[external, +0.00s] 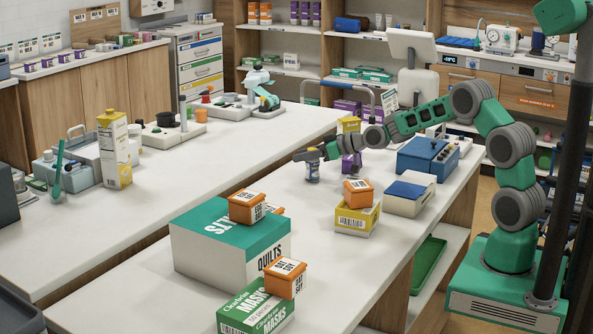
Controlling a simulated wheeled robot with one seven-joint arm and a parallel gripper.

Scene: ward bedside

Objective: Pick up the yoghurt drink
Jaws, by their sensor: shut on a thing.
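A small bottle with a blue and pale label (313,174), which looks like the yoghurt drink, is at the far part of the near counter. My gripper (311,157) reaches in from the right and is shut on its upper part. The bottle is upright. Its top is hidden by the gripper, and I cannot tell whether its base touches the counter.
An orange box on a yellow box (356,219), a white box with a blue top (409,196) and a blue device (427,157) stand to the right. A large quilts box (230,250) and a masks box (255,309) stand nearer. The counter (270,192) left of the bottle is clear.

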